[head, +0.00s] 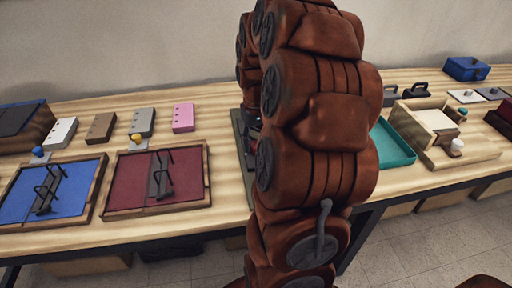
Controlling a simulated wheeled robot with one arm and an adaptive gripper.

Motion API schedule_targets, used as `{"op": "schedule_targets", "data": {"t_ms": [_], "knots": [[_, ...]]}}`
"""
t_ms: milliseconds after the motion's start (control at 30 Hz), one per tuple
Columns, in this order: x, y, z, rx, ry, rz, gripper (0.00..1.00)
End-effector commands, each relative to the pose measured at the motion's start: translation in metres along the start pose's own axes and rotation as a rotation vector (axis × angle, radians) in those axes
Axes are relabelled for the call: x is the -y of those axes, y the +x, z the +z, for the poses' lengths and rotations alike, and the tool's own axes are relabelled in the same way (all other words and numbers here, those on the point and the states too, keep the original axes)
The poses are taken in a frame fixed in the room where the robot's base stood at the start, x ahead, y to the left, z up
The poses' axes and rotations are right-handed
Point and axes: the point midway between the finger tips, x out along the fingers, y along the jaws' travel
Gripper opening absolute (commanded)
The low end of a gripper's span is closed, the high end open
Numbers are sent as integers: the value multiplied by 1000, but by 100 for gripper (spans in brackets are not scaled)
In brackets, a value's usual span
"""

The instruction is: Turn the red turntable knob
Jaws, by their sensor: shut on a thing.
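My brown, padded arm rises through the middle of the head view and covers the centre of the table. My gripper is hidden behind it, so I cannot see its jaws or what they touch. No red turntable knob shows. Behind the arm's left edge, a narrow strip of a dark green panel (238,143) shows, with small dark parts beside it that I cannot make out.
On the wooden table (225,195), a dark red framed board (187,176) and a blue framed board (73,200) lie left. Several small blocks, including a pink one (183,117), stand behind. A teal tray (394,148) and a wooden stand (480,150) are right.

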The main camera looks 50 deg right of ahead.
Motion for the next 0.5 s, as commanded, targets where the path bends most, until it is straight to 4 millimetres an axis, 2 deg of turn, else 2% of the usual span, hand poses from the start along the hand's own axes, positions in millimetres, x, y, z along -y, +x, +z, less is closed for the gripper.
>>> {"op": "schedule_targets", "data": {"t_ms": [500], "knots": [[-1, 2, 0, 0, 477, 2, 8]]}}
